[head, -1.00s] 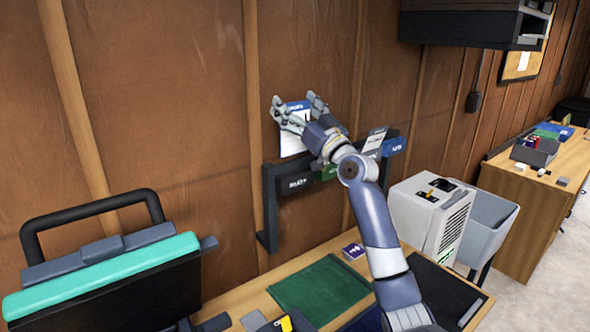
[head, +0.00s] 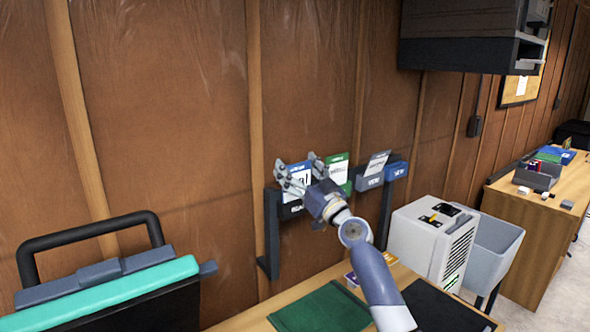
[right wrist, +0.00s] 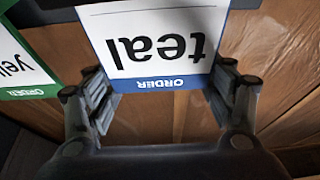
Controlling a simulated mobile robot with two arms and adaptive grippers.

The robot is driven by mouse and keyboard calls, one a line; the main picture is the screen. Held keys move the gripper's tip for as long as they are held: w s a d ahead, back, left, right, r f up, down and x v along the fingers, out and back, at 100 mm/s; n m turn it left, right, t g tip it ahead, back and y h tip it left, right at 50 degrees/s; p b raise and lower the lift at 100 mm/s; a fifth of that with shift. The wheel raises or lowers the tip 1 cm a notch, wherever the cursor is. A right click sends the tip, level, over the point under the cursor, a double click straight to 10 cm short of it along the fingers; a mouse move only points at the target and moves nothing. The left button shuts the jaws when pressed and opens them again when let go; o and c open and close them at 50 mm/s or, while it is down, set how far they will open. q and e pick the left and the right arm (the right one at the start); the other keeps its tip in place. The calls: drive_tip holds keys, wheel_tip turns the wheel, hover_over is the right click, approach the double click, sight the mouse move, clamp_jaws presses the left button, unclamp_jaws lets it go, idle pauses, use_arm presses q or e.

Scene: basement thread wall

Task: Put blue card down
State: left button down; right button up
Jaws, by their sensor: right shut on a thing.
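The blue card (head: 298,180) is white with a blue header band. In the right wrist view the blue card (right wrist: 158,45) reads "ORDER" and "teal", upside down. My right gripper (head: 297,167) is shut on it, with one finger at each side edge. The card stands upright at the left end of the dark wall rack (head: 268,225), just above or in the leftmost black-labelled holder (head: 291,210). The gripper partly covers its lower edge, so I cannot tell whether it is seated. My left gripper is not in view.
Below are a green mat (head: 322,308) and a dark mat (head: 440,308) on the bench. A white boxy machine (head: 432,236) stands at right.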

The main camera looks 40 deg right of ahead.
drive_tip(key=shift+f, duration=0.15)
drive_tip(key=o, duration=0.9)
drive_tip(key=shift+o, duration=0.2)
drive_tip(key=shift+r, duration=0.2)
drive_tip(key=b+v, duration=0.4)
drive_tip(key=v, duration=0.8)
